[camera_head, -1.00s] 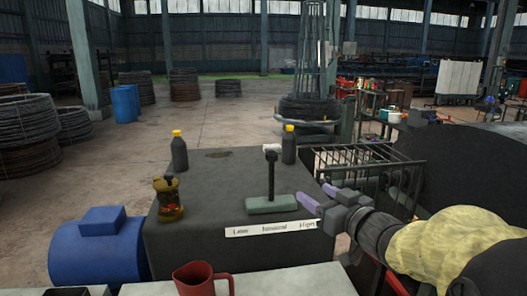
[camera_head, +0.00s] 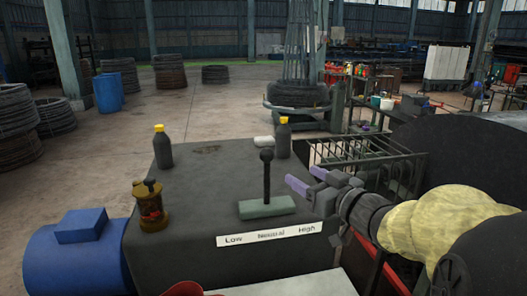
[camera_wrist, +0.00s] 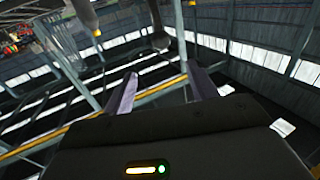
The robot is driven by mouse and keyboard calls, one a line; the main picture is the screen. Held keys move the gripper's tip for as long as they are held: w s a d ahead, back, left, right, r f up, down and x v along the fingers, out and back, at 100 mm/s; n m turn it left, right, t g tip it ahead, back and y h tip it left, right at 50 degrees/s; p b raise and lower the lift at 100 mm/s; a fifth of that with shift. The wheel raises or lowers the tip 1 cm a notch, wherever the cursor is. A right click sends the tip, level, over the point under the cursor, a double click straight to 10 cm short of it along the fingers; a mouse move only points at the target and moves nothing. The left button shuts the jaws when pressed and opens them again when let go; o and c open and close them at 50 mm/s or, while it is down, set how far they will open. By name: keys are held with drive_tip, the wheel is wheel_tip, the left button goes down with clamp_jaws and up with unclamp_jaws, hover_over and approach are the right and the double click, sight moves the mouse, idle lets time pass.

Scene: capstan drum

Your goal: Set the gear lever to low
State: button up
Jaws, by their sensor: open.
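The gear lever (camera_head: 267,178) is a black upright stick with a dark knob, standing on a grey-green base (camera_head: 267,207) on the dark cabinet. The label plate (camera_head: 233,240) in front reads Low at left, a blurred middle word, and High at right. The lever stands near the middle position. My gripper (camera_head: 300,174) is open and empty, just right of the lever, its purple fingers pointing left toward it and apart from it. In the wrist view, my gripper (camera_wrist: 163,83) is open; what looks like the lever's knob (camera_wrist: 160,41) appears upside down beyond the fingers.
Two dark bottles with yellow caps (camera_head: 163,148) (camera_head: 283,138) stand at the cabinet's back. A brown-yellow lantern-like object (camera_head: 151,205) is at its left edge. A blue motor (camera_head: 78,255) is left. A metal railing (camera_head: 370,160) and dark drum (camera_head: 470,165) are right.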

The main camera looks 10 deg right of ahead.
sight(263, 152)
drive_tip(key=p+x, duration=0.5)
drive_tip(key=x, duration=1.2)
drive_tip(key=shift+w+a, duration=0.1)
drive_tip(key=shift+a, duration=0.05)
clamp_jaws()
